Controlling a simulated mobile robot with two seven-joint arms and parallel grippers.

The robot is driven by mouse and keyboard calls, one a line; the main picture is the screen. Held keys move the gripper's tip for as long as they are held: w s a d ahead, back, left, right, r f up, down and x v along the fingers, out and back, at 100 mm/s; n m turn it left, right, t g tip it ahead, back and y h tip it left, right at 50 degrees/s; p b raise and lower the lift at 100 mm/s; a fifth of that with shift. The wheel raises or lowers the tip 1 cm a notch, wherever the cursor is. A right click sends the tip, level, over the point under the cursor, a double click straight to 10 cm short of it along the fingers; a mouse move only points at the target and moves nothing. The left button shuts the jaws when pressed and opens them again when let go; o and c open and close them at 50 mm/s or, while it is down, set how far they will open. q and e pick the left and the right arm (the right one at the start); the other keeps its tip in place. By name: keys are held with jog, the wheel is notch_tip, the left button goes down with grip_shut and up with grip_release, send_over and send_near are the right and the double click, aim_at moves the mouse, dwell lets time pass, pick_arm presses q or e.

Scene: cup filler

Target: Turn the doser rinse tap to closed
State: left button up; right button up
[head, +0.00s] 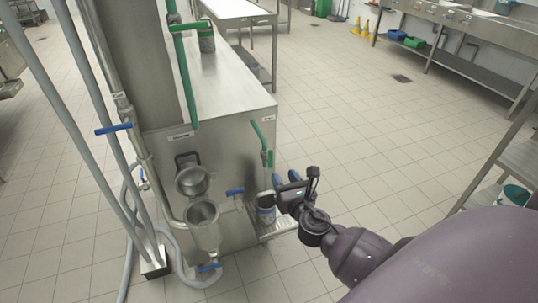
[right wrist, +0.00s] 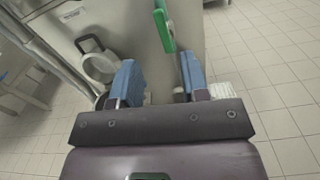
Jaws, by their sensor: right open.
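Several lever taps are on the steel machine (head: 225,110), and I cannot tell which is the doser rinse tap, as the labels are too small to read. A blue lever (head: 235,192) sticks out of the front, right of the steel funnel (head: 203,212). Another blue lever (head: 208,267) is under the funnel, and one (head: 113,129) is on the pipe at left. A green lever (head: 262,135) is at the right front corner; green also shows in the right wrist view (right wrist: 163,25). My right gripper (head: 285,180) is open and empty, right of these, its blue fingers (right wrist: 160,78) apart, touching no lever.
A metal cup (head: 265,208) stands on a small shelf (head: 281,224) just below my right gripper. Grey hoses and pipes (head: 95,90) run down the left side.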

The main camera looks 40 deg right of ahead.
aim_at(271, 156)
jog(key=shift+n, duration=0.6)
jog(key=x, duration=1)
jog(key=shift+w+d+b, duration=0.2)
jog(key=shift+w+b, duration=0.1)
jog(key=shift+w, duration=0.05)
jog(key=shift+c, duration=0.3)
grip_shut()
